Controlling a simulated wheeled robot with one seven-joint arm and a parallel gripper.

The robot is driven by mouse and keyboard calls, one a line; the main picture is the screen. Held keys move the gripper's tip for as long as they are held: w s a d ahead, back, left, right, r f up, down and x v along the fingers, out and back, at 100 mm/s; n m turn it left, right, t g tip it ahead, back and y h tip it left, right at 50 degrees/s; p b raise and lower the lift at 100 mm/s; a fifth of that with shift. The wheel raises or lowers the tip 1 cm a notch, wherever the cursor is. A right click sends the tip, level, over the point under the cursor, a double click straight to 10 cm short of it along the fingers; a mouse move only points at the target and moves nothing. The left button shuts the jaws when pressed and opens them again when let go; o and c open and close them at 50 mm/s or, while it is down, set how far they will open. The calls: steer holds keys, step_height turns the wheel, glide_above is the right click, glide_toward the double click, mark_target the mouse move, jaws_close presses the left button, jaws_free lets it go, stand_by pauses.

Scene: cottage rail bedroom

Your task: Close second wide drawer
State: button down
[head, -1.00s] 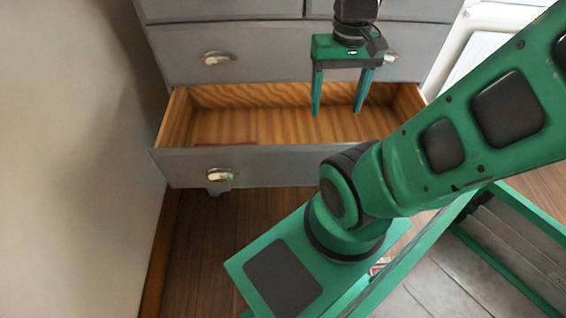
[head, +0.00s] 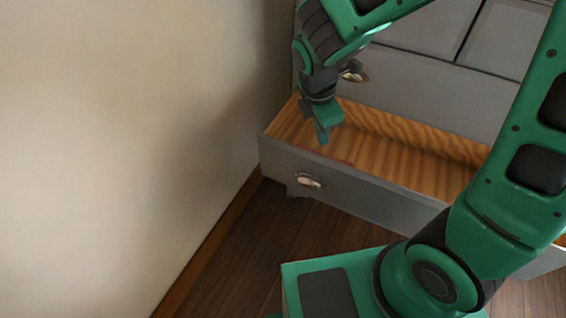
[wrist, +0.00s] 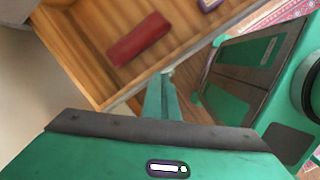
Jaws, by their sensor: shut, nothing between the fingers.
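The open wide drawer is the lower one of a grey dresser; its grey front (head: 375,195) is pulled out and its wooden inside shows. It has one visible metal cup handle (head: 308,181) near its left end. My gripper (head: 323,138) shows over the left part of the drawer, pointing down, with its fingers together and empty. In the wrist view, the gripper's fingers (wrist: 166,82) overlap the drawer's wooden edge (wrist: 125,93); I cannot tell whether they touch it.
A red object (wrist: 138,40) and a small purple-and-white object (wrist: 209,4) lie in the drawer. The wide drawer above (head: 430,90) looks shut. A plain wall (head: 130,130) stands close on the left. Bare wood floor (head: 240,240) lies before the drawer.

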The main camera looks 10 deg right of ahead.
mark_target(283, 164)
steer(key=a+f+n, duration=0.3)
steer(key=a+n, duration=0.1)
steer(key=a, duration=0.2)
steer(key=a+f+n, duration=0.3)
steer(key=a+n, duration=0.2)
steer(key=a, duration=0.2)
steer(key=shift+t+y, duration=0.3)
steer(key=shift+t, duration=0.1)
steer(key=shift+w+d+f, duration=0.65)
steer(key=shift+w+f, duration=0.1)
steer(key=shift+f, duration=0.8)
steer(key=shift+w+d+f, duration=0.65)
steer(key=shift+w+f, duration=0.05)
steer(key=shift+f, duration=0.85)
steer(key=shift+w+d+f, duration=0.65)
steer(key=shift+w+f, duration=0.1)
steer(key=shift+f, duration=0.8)
